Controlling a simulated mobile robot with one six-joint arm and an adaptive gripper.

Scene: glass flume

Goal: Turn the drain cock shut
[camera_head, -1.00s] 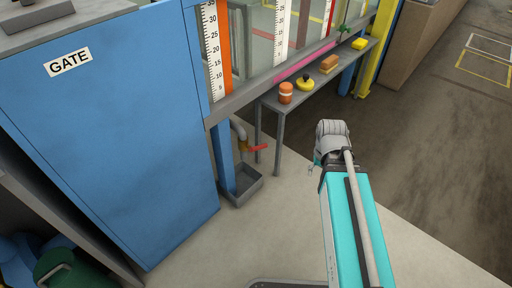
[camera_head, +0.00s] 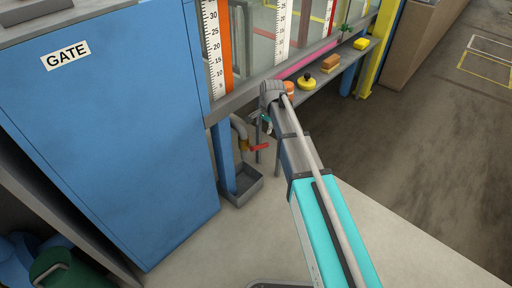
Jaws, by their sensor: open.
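The drain cock has a brass body (camera_head: 243,146) on a grey bent pipe (camera_head: 239,126) below the flume. Its red lever (camera_head: 259,148) sticks out to the right, roughly level, across the downward pipe. My gripper (camera_head: 267,126) is small in view, just above and slightly right of the lever in the picture. It looks open and empty, and I see no contact with the lever. My wrist hides part of it, and the depth gap to the lever is hard to tell.
A grey drip tray (camera_head: 243,188) lies on the floor under the cock. A blue cabinet marked GATE (camera_head: 110,130) stands to the left. A narrow shelf (camera_head: 325,82) behind my arm holds an orange jar (camera_head: 289,88), a yellow item (camera_head: 306,84) and blocks. Floor at right is clear.

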